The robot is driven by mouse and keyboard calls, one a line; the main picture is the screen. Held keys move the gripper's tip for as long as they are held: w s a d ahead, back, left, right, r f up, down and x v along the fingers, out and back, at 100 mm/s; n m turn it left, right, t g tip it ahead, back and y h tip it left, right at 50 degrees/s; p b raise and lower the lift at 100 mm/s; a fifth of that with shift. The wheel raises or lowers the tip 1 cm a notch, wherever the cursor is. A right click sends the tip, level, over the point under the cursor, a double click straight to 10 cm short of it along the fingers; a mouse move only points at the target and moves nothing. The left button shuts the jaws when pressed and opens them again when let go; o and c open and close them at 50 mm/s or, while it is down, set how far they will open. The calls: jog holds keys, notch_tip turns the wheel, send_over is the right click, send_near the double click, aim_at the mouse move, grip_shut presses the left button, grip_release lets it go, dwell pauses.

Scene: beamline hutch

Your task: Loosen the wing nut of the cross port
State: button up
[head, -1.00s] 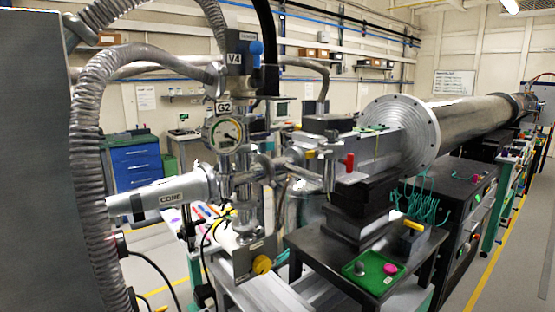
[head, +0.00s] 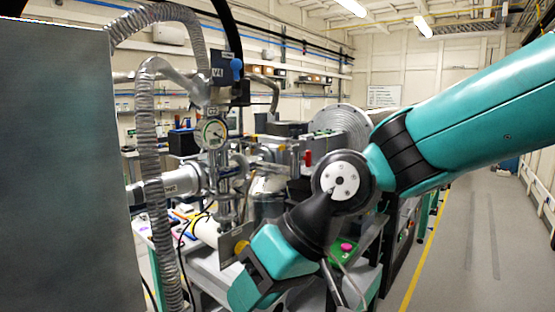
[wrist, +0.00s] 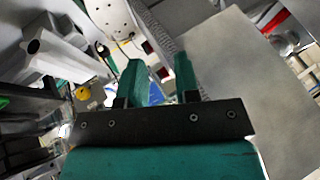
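The cross port (head: 226,178) stands left of centre in the head view, a steel fitting below the round gauge (head: 213,133). Its wing nut is too small to make out. My gripper is in front of it, low in the head view, with its fingertips unclear there. In the wrist view my gripper (wrist: 158,72) has two teal fingers apart with nothing between them.
A large grey panel (head: 60,150) fills the left of the head view, with a ribbed hose (head: 148,150) beside it. A grey surface (wrist: 245,75) is close on the right in the wrist view. The aisle floor (head: 470,240) at right is clear.

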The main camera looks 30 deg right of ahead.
jog(key=w+d+r+m+t+b, duration=0.1)
jog(key=w+d+m+t+b, duration=0.2)
jog(key=w+d+m+t, duration=0.5)
jog(key=m+t+h+b, duration=0.4)
jog(key=m+t+h, duration=0.35)
jog(key=m, duration=0.25)
send_near(295, 148)
jog(key=shift+y, duration=0.35)
jog(key=w+p, duration=0.5)
jog(key=w+r+p, duration=0.1)
jog(key=w+p, duration=0.1)
jog(key=shift+w+d+p, duration=0.2)
jog(key=shift+w+p, duration=0.15)
jog(key=shift+p, duration=0.05)
jog(key=shift+w+f, duration=0.1)
jog(key=shift+w, duration=0.55)
grip_shut()
